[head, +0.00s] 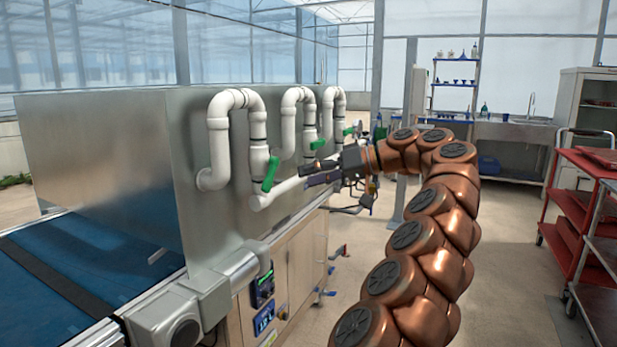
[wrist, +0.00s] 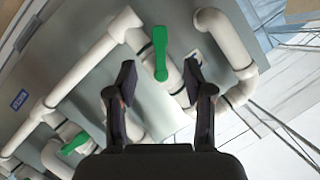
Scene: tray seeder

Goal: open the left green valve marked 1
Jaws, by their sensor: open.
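The left green valve handle (head: 271,174) sits on the nearest white pipe loop at the machine's steel wall. It hangs down, slightly tilted. In the wrist view a green handle (wrist: 160,52), apparently this same one by the pipe's end elbow, lies ahead of my gripper (wrist: 159,76), roughly centred between the open fingertips. The fingers look apart from the handle and hold nothing. In the head view my gripper (head: 306,174) is just right of the left valve. The mark 1 is not readable.
Further green handles are at the middle loop (head: 317,144) and the far loop (head: 348,131); another green handle (wrist: 75,143) shows lower left in the wrist view. White pipes run close around my fingers. A red cart (head: 590,185) stands right, with open floor between.

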